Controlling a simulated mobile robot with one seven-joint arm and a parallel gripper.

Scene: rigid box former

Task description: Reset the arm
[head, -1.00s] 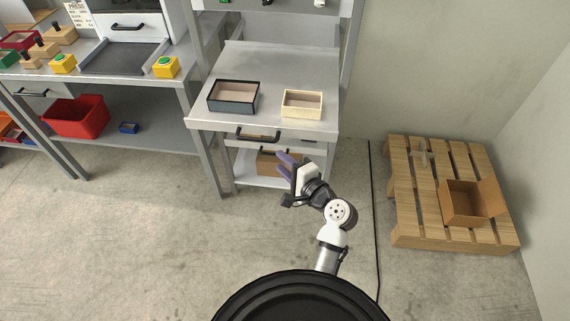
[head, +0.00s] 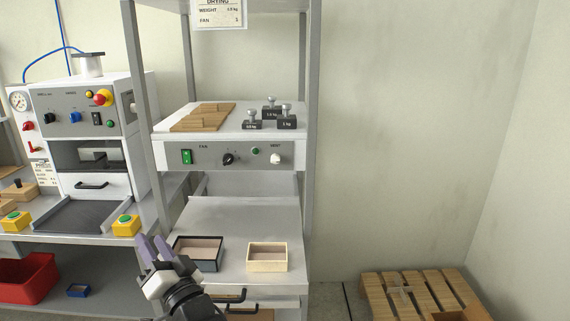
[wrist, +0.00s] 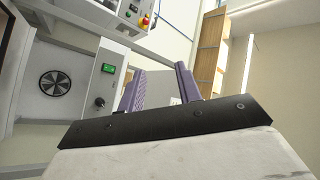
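My gripper (head: 153,249) is raised in the lower middle of the head view, in front of the metal bench. In the wrist view its two purple fingers (wrist: 160,90) stand apart with nothing between them. It is open and empty. In the head view it partly overlaps the left edge of a dark-rimmed open box (head: 198,252) on the bench. A cream open box (head: 267,257) sits to the right of that box, apart from the gripper.
A shelf unit above the bench (head: 235,216) carries wooden boards (head: 203,117), several weights (head: 271,112) and a control panel (head: 218,157). A press machine (head: 88,128) stands left. A pallet (head: 405,290) lies on the floor at right. Wall space at right is clear.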

